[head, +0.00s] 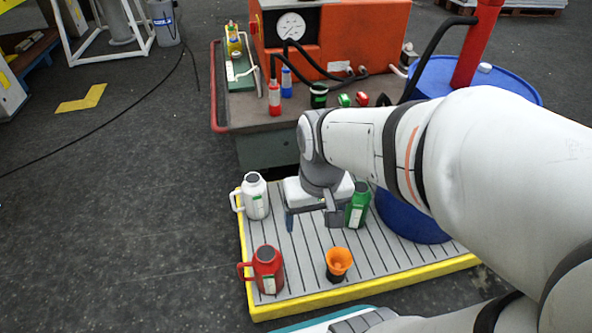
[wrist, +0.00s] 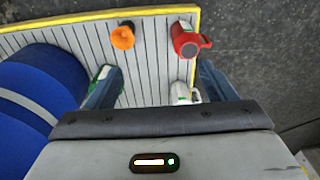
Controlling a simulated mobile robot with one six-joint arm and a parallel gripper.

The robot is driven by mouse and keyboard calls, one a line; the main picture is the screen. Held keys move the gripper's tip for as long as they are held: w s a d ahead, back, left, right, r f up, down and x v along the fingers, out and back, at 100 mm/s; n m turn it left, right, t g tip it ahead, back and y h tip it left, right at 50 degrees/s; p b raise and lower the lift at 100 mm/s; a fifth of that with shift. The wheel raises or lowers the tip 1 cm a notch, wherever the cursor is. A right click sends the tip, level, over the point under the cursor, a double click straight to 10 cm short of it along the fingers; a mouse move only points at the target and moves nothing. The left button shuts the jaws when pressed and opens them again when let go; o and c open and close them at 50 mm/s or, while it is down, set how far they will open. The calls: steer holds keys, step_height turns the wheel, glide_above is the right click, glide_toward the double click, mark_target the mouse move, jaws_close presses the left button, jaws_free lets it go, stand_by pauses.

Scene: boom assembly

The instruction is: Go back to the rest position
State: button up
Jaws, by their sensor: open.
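My gripper (head: 312,214) hangs above the slatted platform, its two fingers spread with nothing visible between them. It also shows in the wrist view (wrist: 158,88), with the fingers wide apart. In the head view, a white jug (head: 256,200) stands to its left and a green container (head: 357,206) stands close to its right. A red jug (head: 268,273) and an orange funnel on a dark base (head: 338,263) stand nearer the front.
The yellow-edged platform (head: 300,303) lies on dark floor. A blue drum (head: 478,80) stands to the right, partly behind my arm. Behind is a bench (head: 245,118) with an orange machine (head: 350,38), bottles and hoses. Floor at the left is mostly clear, crossed by a cable.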

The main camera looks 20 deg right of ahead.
steer(key=shift+s+d+r, duration=0.1)
steer(key=shift+s, duration=0.05)
step_height(320, 180, up, 39)
steer(key=t+p, duration=0.1)
steer(key=p, duration=3.4)
steer(key=shift+s+t+p, duration=0.15)
steer(key=shift+t+p, duration=0.25)
steer(key=shift+c, duration=0.5)
